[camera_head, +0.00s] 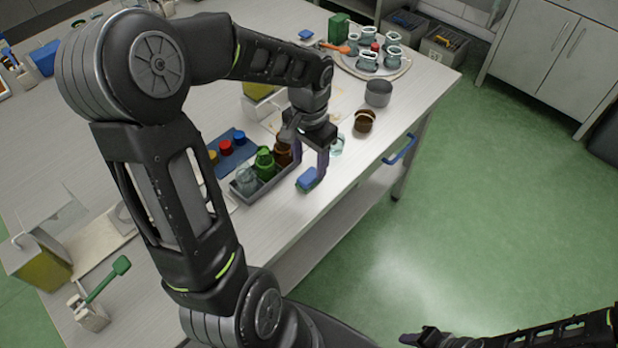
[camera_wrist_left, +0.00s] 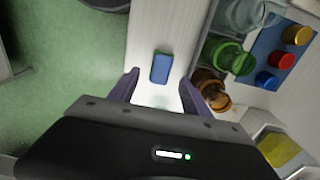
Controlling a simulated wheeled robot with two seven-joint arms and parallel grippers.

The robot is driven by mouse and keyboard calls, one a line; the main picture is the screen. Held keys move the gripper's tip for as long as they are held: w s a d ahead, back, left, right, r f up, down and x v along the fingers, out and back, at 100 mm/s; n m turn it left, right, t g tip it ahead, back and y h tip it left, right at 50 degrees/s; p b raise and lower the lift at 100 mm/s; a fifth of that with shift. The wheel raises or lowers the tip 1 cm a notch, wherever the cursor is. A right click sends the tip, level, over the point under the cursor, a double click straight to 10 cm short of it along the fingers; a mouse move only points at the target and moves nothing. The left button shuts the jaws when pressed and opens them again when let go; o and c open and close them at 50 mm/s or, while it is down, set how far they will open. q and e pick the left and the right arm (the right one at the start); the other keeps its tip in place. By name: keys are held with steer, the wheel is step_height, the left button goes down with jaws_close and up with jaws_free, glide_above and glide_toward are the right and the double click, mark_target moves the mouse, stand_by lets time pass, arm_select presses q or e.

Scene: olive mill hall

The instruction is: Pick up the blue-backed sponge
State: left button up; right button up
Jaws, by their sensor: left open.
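The blue-backed sponge (camera_head: 307,179) lies on the pale table near its front edge, blue side up with a green layer below. In the left wrist view the sponge (camera_wrist_left: 161,68) shows ahead of the open fingers, roughly centred between them. My left gripper (camera_head: 308,160) is open and empty, pointing down just above and beside the sponge; one purple finger partly overlaps it in the head view. The left fingers (camera_wrist_left: 158,88) show apart in the wrist view. My right gripper (camera_head: 418,339) is at the bottom right, low over the floor; its jaws are unclear.
A grey tray (camera_head: 237,192) with clear, green and brown jars stands left of the sponge. A blue mat (camera_head: 228,163) with coloured lids lies behind. A clear glass (camera_head: 337,147), brown bowl (camera_head: 364,122) and grey bowl (camera_head: 378,92) stand to the right. The table's front edge is close.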

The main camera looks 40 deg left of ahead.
mark_target(309, 175)
arm_select(q)
step_height(309, 175, down, 5)
steer(key=shift+a+f+p, duration=0.1)
steer(key=shift+p, duration=0.2)
stand_by(0.4)
jaws_close()
stand_by(0.5)
